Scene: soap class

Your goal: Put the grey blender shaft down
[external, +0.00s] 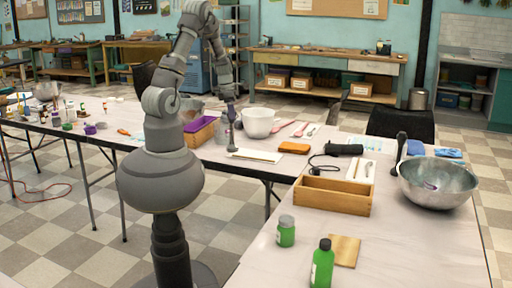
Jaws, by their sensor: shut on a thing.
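My gripper (230,98) is at the end of my arm, over the far table left of the white bowl. It is shut on the grey blender shaft (231,128), a thin dark grey piece that hangs roughly upright below it. The shaft's lower end is close to the tabletop, near the left end of a flat white board (256,155). I cannot tell whether it touches. The fingers are small and partly merge with the shaft.
A white bowl (260,122) is right of the shaft; a purple-and-yellow box (199,132) is left of it. A black blender body (343,150) with a cord, an orange sponge (294,148), a wooden tray (332,197) and a metal bowl (438,184) are further right.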

